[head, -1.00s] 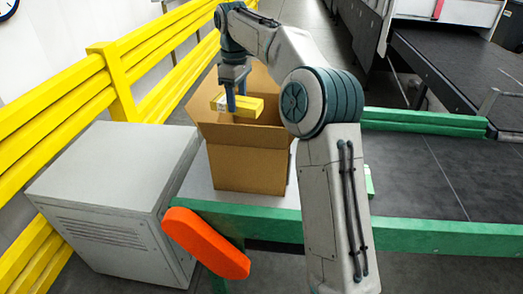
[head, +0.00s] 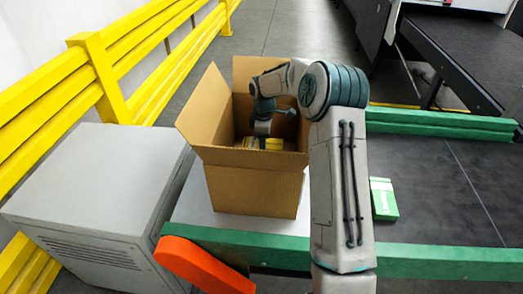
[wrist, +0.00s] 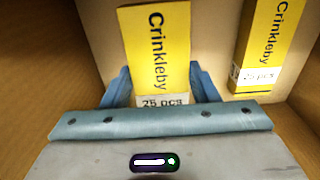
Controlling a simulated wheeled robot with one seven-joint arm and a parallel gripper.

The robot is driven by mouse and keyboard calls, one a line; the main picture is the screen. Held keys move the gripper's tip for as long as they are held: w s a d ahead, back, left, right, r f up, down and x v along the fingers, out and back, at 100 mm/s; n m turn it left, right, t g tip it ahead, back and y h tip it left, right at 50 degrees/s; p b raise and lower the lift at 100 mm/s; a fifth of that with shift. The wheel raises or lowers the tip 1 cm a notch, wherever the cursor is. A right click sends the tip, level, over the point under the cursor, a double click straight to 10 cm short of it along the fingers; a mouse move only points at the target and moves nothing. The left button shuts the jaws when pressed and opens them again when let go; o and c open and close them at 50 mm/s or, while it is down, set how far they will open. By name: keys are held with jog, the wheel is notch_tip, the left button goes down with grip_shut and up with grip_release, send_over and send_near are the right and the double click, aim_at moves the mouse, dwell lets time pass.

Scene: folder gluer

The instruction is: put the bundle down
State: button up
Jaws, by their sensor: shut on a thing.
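The bundle, a yellow pack marked "Crinkleby" (wrist: 156,50), is between the blue fingers of my gripper (wrist: 160,88) in the wrist view. My gripper is shut on it. In the head view my gripper (head: 262,128) reaches down inside the open cardboard box (head: 255,190), with a little yellow (head: 272,144) showing beside it. A second yellow Crinkleby pack (wrist: 265,45) is in the box, to the right of the held one with a gap between them. I cannot tell whether the held bundle touches the box floor.
The box's flaps stand open around my arm. A grey cabinet (head: 95,190) is at the left, by a yellow guard rail (head: 100,75). A green and white pack (head: 383,199) lies on the dark conveyor (head: 440,190) at the right. An orange part (head: 200,265) is in front.

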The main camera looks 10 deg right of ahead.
jog(key=shift+d+f, duration=0.15)
jog(key=shift+f, duration=0.15)
jog(key=shift+a+f+p, duration=0.2)
jog(key=shift+f+p, duration=0.1)
jog(key=shift+f, duration=1.45)
jog(key=shift+f, duration=0.1)
jog(key=o, duration=1)
jog(key=shift+o, duration=0.2)
notch_tip(320, 180, up, 12)
jog(key=shift+r+b, duration=0.1)
jog(key=shift+b, duration=0.65)
